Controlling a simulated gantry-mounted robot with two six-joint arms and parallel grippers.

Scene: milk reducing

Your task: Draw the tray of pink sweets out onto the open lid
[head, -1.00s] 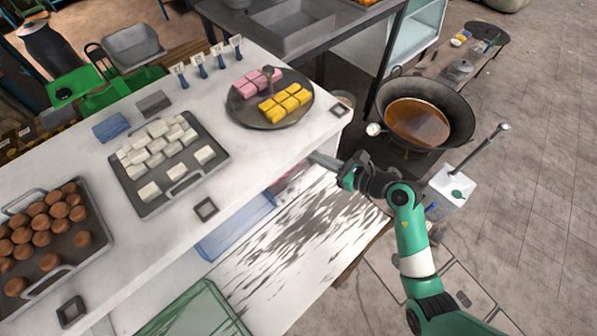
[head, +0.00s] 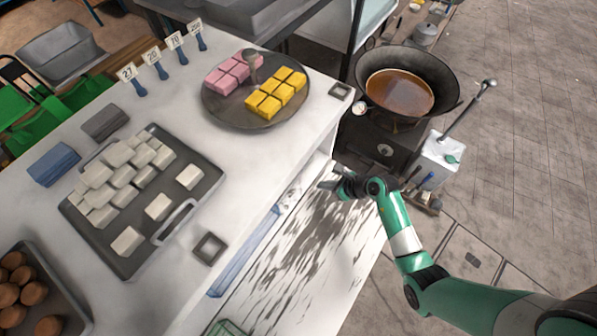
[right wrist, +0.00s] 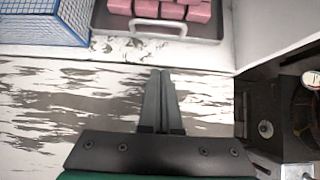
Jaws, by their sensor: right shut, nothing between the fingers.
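The tray (right wrist: 205,38) holding pink sweets (right wrist: 172,10) shows at the top of the right wrist view, in the space below the counter. Its pale handle (right wrist: 158,26) faces my right gripper. The counter hides this tray in the head view. The open lid (head: 300,265) is a worn white board with dark streaks, below the counter front. My right gripper (head: 326,185) is shut and empty above the lid. In the right wrist view its fingertips (right wrist: 160,74) point at the tray and are apart from the handle. My left gripper is not in view.
A blue wire-mesh basket (right wrist: 42,22) sits left of the tray. A pale side wall (right wrist: 270,30) bounds the right. On the counter are a round plate (head: 220,112) of pink and yellow sweets and a tray (head: 205,180) of white cubes. A wok (head: 405,85) stands beyond.

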